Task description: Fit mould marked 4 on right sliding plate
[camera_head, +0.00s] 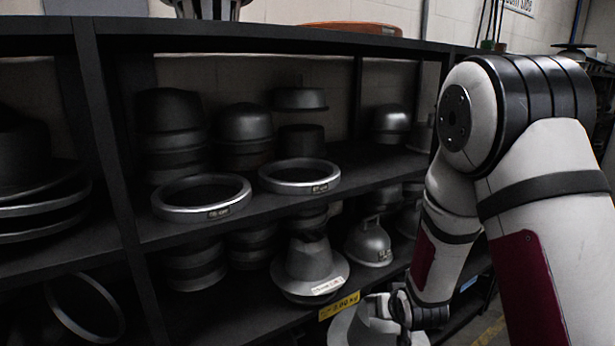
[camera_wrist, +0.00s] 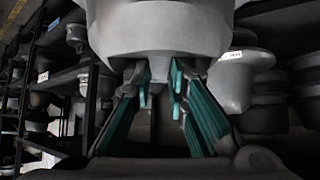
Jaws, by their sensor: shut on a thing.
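My gripper (camera_wrist: 162,92) shows in the wrist view with its teal pads against a part under a large grey mould (camera_wrist: 160,30), and is shut on that mould. In the head view my gripper (camera_head: 385,312) is low at the bottom edge, beside the shelf front. A pale grey mould (camera_head: 346,328) shows there, partly cut off by the frame and partly behind the gripper. No number 4 is readable on it. The right sliding plate is in neither view.
A black shelf rack (camera_head: 215,212) fills the left and middle. It holds dark moulds, two metal rings (camera_head: 200,212) and a labelled grey hat mould (camera_head: 308,262). A yellow weight sign (camera_head: 339,306) is on the shelf edge. Floor (camera_head: 490,330) shows at the lower right.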

